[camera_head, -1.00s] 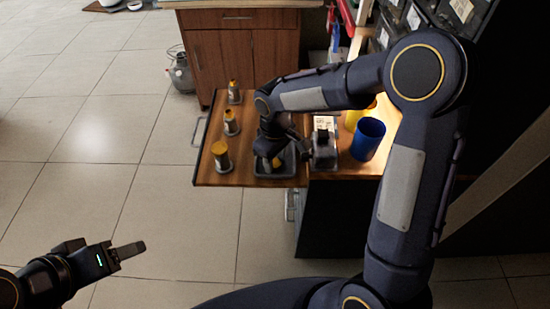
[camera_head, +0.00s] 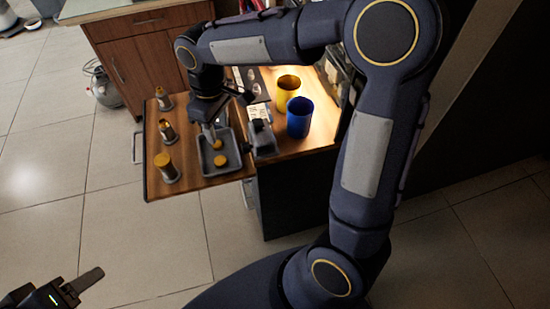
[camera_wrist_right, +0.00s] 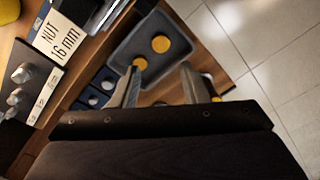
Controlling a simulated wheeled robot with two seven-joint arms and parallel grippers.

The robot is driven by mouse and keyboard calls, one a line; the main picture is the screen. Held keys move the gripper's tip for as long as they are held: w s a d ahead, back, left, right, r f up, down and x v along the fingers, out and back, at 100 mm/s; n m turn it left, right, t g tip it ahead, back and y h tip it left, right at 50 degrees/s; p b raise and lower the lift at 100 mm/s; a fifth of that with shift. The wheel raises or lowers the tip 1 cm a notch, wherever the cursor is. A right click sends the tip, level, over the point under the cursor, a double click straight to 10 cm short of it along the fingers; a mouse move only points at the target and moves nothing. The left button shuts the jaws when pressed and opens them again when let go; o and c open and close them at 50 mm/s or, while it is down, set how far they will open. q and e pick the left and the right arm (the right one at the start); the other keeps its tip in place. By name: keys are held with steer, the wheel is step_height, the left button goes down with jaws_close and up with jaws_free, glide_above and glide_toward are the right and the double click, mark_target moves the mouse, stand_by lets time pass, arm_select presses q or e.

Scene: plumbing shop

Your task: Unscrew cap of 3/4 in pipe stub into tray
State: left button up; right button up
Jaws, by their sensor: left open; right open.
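Three upright metal pipe stubs stand in a row on the wooden board: a far one (camera_head: 164,102), a middle one (camera_head: 167,133) and a near one (camera_head: 168,171). My left gripper (camera_head: 88,284) is open, far from the board.
A blue cup (camera_head: 299,118) and a yellow cup (camera_head: 287,90) stand right of the tray. A grey device (camera_head: 262,138) and a card marked "NUT 16 mm" (camera_wrist_right: 53,38) are near it. A wooden cabinet (camera_head: 150,55) stands behind.

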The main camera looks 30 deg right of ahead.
steer(key=s+d+r+m+t+y, duration=0.1)
steer(key=s+d+m+t+y, duration=0.2)
steer(key=s, duration=0.7)
steer(key=s+d+r+m+t, duration=0.25)
steer(key=s+m, duration=0.25)
steer(key=s, duration=0.6)
step_height(320, 180, up, 20)
steer(key=p, duration=2.1)
steer(key=shift+d+r, duration=0.15)
steer(key=shift+d, duration=0.25)
steer(key=shift+w+m, duration=0.1)
steer(key=shift+m, duration=0.2)
